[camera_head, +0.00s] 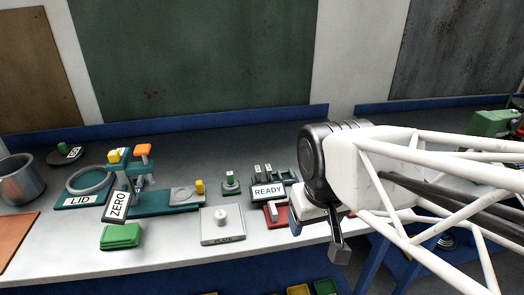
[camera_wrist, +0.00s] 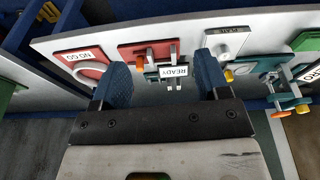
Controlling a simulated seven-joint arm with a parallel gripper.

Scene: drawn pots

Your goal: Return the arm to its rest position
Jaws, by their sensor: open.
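My white truss arm (camera_head: 430,185) reaches in from the right in the head view, with a dark round joint at its end. My gripper (camera_wrist: 161,82) shows in the wrist view with its two blue fingers wide apart. Nothing is between the fingertips. In the head view only a small grey part of my gripper (camera_head: 340,251) shows below the joint, by the bench's front edge. The READY sign also shows in the head view (camera_head: 268,191), left of the arm.
The grey bench (camera_head: 180,262) holds a metal pot (camera_head: 20,182), a LID stand (camera_head: 75,201), a ZERO gauge (camera_head: 117,206), a green block (camera_head: 121,237) and a PLATE block (camera_head: 222,225). A red NO GO board (camera_wrist: 83,62) lies left in the wrist view.

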